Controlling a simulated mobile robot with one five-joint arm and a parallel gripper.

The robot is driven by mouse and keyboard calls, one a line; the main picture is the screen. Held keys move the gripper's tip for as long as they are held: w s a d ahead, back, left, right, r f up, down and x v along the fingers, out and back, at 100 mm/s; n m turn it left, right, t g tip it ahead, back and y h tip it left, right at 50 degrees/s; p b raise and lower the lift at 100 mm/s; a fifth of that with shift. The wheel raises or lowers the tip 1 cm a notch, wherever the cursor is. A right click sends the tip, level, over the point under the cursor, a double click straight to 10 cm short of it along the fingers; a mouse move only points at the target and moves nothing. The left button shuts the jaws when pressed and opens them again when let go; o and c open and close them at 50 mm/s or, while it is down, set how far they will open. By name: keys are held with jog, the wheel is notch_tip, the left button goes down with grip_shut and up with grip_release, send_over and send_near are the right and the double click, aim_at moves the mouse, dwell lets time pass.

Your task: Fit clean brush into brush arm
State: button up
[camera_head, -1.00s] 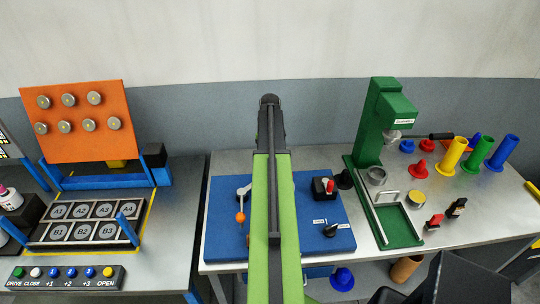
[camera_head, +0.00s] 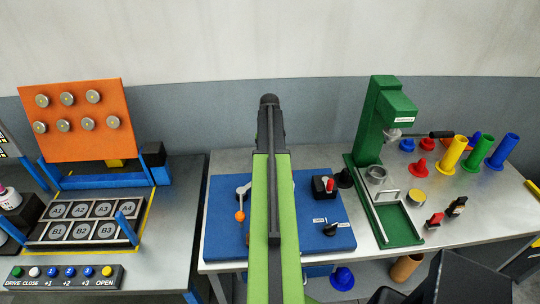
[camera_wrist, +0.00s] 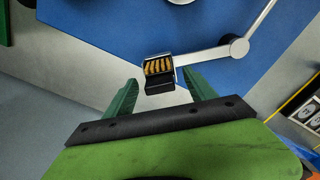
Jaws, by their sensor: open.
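In the wrist view, a small black block with golden bristle-like rows (camera_wrist: 158,68) sits at the end of a silver brush arm (camera_wrist: 205,54), which runs to a round pivot. I cannot tell whether this brush is clean or how firmly it is seated.
A blue plate (camera_head: 222,232) lies under my arm on a metal table, with a red-and-black switch (camera_head: 324,186) and a black knob (camera_head: 331,229). A green press (camera_head: 390,115) and coloured tubes (camera_head: 478,153) stand right. An orange panel (camera_head: 77,112) and button box (camera_head: 66,273) are left.

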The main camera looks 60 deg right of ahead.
notch_tip(320, 180, up, 17)
jog(key=p, duration=1.6)
jog(key=shift+p, duration=0.35)
jog(key=shift+s+d, duration=0.1)
